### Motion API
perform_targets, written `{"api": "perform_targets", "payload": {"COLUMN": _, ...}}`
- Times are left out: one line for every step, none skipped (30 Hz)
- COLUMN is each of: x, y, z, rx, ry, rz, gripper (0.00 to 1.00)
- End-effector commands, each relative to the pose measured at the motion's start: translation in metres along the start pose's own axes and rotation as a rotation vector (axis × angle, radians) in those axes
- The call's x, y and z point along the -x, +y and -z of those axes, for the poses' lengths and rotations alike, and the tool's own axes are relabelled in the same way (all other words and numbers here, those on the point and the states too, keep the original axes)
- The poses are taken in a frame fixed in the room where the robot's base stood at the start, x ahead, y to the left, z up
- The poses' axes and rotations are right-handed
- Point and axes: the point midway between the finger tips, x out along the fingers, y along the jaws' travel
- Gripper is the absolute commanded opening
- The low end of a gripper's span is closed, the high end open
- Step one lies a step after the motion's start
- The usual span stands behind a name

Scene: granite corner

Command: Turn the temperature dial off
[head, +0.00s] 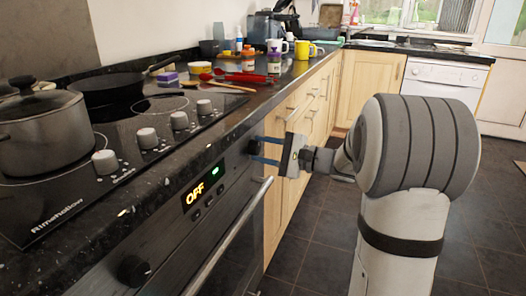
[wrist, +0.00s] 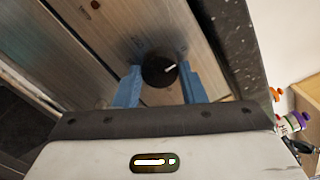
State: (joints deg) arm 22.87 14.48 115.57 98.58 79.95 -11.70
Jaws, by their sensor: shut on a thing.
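My gripper (head: 262,151) is at the far end of the oven's front panel, its blue fingers reaching in from the right. In the wrist view my gripper (wrist: 159,77) has one finger on each side of a round black dial (wrist: 157,72) and is shut on it. A short white mark shows on the dial's face, slanting to the upper right. A second black dial (head: 133,270) is at the panel's near end, well apart from my gripper. Between them the display (head: 204,192) reads "OFF" in yellow, beside a green light.
The oven handle (head: 228,240) runs along the front below the panel. Above are the hob with white knobs (head: 105,162), a lidded pot (head: 45,132) and a frying pan (head: 110,86). Cups and jars crowd the far counter. The floor (head: 310,225) is clear.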

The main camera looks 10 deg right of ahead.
Motion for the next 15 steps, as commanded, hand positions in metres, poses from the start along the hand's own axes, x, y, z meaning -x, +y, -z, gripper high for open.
{"api": "perform_targets", "payload": {"x": 0.0004, "y": -0.0003, "z": 0.0006, "rx": 0.001, "ry": 0.002, "rz": 0.001, "gripper": 0.14}}
{"api": "perform_targets", "payload": {"x": 0.0004, "y": -0.0002, "z": 0.0006, "rx": 0.001, "ry": 0.002, "rz": 0.0, "gripper": 0.14}}
{"api": "perform_targets", "payload": {"x": 0.0004, "y": -0.0002, "z": 0.0006, "rx": 0.001, "ry": 0.002, "rz": 0.001, "gripper": 0.14}}
{"api": "perform_targets", "payload": {"x": 0.0004, "y": -0.0002, "z": 0.0006, "rx": 0.001, "ry": 0.002, "rz": 0.001, "gripper": 0.14}}
{"api": "perform_targets", "payload": {"x": 0.0004, "y": -0.0002, "z": 0.0006, "rx": 0.001, "ry": 0.002, "rz": 0.001, "gripper": 0.39}}
{"api": "perform_targets", "payload": {"x": 0.0004, "y": -0.0002, "z": 0.0006, "rx": 0.001, "ry": 0.002, "rz": 0.0, "gripper": 0.42}}
{"api": "perform_targets", "payload": {"x": 0.0004, "y": -0.0002, "z": 0.0005, "rx": 0.001, "ry": 0.002, "rz": 0.0, "gripper": 0.44}}
{"api": "perform_targets", "payload": {"x": 0.0004, "y": -0.0002, "z": 0.0005, "rx": 0.001, "ry": 0.002, "rz": 0.0, "gripper": 0.47}}
{"api": "perform_targets", "payload": {"x": 0.0003, "y": -0.0001, "z": 0.0004, "rx": 0.0, "ry": 0.002, "rz": 0.0, "gripper": 0.5}}
{"api": "perform_targets", "payload": {"x": 0.0003, "y": -0.0001, "z": 0.0004, "rx": 0.0, "ry": 0.001, "rz": 0.0, "gripper": 0.52}}
{"api": "perform_targets", "payload": {"x": 0.0002, "y": -0.0001, "z": 0.0003, "rx": 0.0, "ry": 0.001, "rz": 0.0, "gripper": 0.55}}
{"api": "perform_targets", "payload": {"x": 0.0002, "y": 0.0, "z": 0.0003, "rx": 0.0, "ry": 0.001, "rz": 0.0, "gripper": 0.58}}
{"api": "perform_targets", "payload": {"x": 0.0002, "y": -0.0001, "z": 0.0002, "rx": 0.0, "ry": 0.001, "rz": 0.0, "gripper": 0.58}}
{"api": "perform_targets", "payload": {"x": 0.0001, "y": 0.0, "z": 0.0002, "rx": 0.0, "ry": 0.001, "rz": 0.0, "gripper": 0.58}}
{"api": "perform_targets", "payload": {"x": 0.0001, "y": 0.0, "z": 0.0002, "rx": 0.0, "ry": 0.001, "rz": 0.0, "gripper": 0.58}}
